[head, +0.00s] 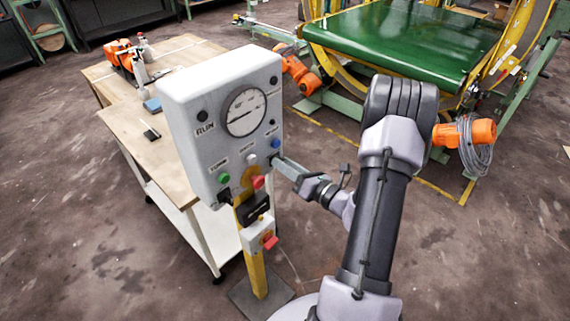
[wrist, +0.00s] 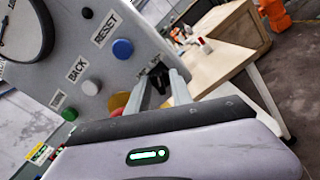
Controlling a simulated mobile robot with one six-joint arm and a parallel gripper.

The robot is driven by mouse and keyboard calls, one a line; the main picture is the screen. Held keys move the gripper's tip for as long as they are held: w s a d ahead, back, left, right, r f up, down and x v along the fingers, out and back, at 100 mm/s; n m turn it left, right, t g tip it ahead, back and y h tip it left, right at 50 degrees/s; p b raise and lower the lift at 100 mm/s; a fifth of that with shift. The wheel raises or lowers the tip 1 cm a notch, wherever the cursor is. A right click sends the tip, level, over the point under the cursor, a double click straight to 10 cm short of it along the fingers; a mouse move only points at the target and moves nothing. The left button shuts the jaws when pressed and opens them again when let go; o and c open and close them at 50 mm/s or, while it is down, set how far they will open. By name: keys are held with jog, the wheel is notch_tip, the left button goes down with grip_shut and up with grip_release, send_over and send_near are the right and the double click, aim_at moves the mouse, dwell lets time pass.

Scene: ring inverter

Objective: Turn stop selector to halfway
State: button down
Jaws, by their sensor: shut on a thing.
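The stop selector (wrist: 161,80) is a black knob on the grey control box (head: 178,95). In the wrist view it sits between the fingertips of my gripper (wrist: 163,88), under a label that the fingers partly cover. My gripper is shut on this knob. In the head view my gripper (head: 277,163) reaches the lower right part of the box face from the right. The knob is hidden there, and I cannot tell its exact angle.
A blue button (wrist: 122,49) and a white button (wrist: 91,87) are close by, with a red knob (head: 258,182) below. A round gauge (head: 246,112) is above. A wooden table (head: 165,160) stands behind the box. Open floor lies to the right.

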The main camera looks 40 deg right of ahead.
jog(key=c, duration=1.5)
grip_release()
jog(key=shift+s, duration=0.15)
jog(key=s, duration=0.5)
jog(key=s+d+p, duration=0.1)
jog(key=s, duration=1.1)
jog(key=shift+s+d+p, duration=0.1)
jog(key=shift+d+p, duration=0.05)
jog(key=shift+p, duration=0.25)
